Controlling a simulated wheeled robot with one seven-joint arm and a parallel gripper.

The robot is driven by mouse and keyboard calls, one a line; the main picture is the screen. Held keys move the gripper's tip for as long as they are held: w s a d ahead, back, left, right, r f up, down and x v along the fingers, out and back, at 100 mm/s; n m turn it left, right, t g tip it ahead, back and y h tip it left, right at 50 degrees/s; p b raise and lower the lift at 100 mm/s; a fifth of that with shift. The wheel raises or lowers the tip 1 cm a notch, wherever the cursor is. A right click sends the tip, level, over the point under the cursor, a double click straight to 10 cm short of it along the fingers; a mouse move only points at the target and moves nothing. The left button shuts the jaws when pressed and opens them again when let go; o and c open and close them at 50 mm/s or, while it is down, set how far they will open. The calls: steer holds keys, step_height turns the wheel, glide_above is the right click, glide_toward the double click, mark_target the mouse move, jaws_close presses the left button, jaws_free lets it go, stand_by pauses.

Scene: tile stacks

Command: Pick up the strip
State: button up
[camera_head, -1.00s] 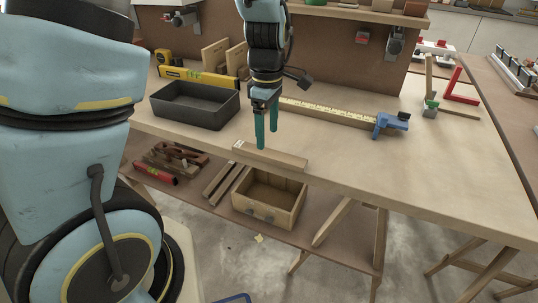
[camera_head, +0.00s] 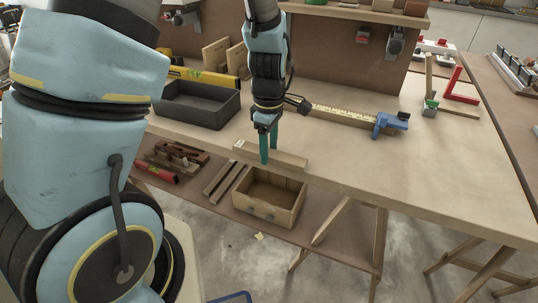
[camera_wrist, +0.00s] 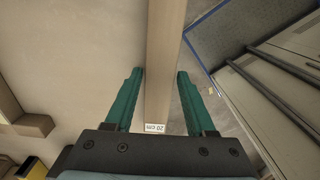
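The strip (camera_head: 288,159) is a pale wooden bar lying along the front edge of the workbench. In the wrist view the strip (camera_wrist: 166,60) runs lengthwise between my fingers, with a small white label reading 20 cm at its near end. My gripper (camera_head: 268,158) is low over the strip, pointing down. In the wrist view my gripper (camera_wrist: 160,76) is open, one green finger on each side of the strip, with visible gaps. Whether the fingertips reach below its top face is hard to tell.
A dark tray (camera_head: 200,108) stands left of my gripper, with a yellow level (camera_head: 205,77) behind it. A blue clamp (camera_head: 390,122) and a long ruler bar (camera_head: 345,115) lie to the right. A wooden drawer box (camera_head: 270,198) sits on the shelf below. The bench's right front is clear.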

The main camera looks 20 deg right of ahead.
jaws_close()
stand_by(0.4)
